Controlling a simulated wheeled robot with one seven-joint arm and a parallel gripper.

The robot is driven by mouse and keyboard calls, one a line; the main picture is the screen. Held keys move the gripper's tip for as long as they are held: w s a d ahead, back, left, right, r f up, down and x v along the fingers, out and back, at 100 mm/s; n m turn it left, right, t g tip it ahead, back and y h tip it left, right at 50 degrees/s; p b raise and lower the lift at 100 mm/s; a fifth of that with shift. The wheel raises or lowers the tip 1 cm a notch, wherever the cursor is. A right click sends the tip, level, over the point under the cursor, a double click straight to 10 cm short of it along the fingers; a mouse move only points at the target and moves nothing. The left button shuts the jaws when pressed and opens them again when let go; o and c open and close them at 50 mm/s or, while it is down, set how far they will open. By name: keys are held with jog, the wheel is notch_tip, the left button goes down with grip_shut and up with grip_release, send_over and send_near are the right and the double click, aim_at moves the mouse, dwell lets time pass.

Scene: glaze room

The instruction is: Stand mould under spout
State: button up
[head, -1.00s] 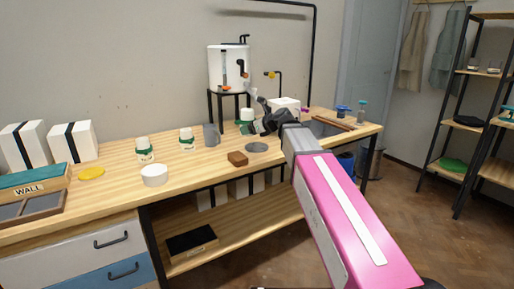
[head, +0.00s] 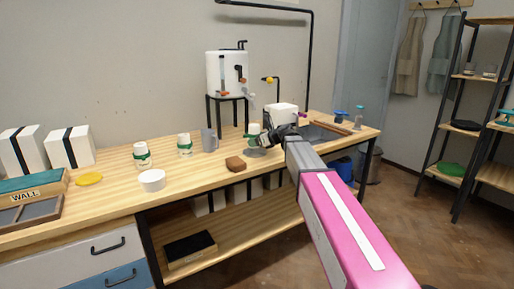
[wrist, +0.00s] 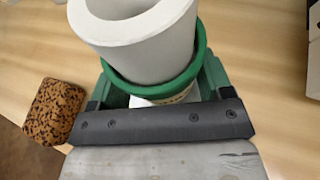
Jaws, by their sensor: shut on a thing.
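A white mould with a green band (head: 254,129) is in my gripper (head: 266,138), near a grey disc (head: 256,153) on the bench. In the wrist view the mould (wrist: 140,35) shows its wide open rim, and the green band circles it below. My gripper is shut on it; the fingers are partly hidden by the mould. I cannot tell if its base touches the bench. Two similar green-banded moulds (head: 142,155) (head: 184,145) stand to the left.
A brown speckled block (head: 235,164) lies just left of the disc; it also shows in the wrist view (wrist: 55,110). A grey jug (head: 208,141) stands behind it. A white bowl (head: 152,180) is further left. A white box (head: 281,115) stands behind my gripper.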

jog(key=shift+f, duration=1.45)
jog(key=shift+f, duration=0.1)
jog(key=o, duration=1)
jog(key=shift+s+d+r, duration=0.15)
jog(key=shift+r, duration=0.05)
jog(key=v, duration=1.1)
jog(key=shift+s+d+r, duration=0.1)
jog(key=shift+d, duration=0.15)
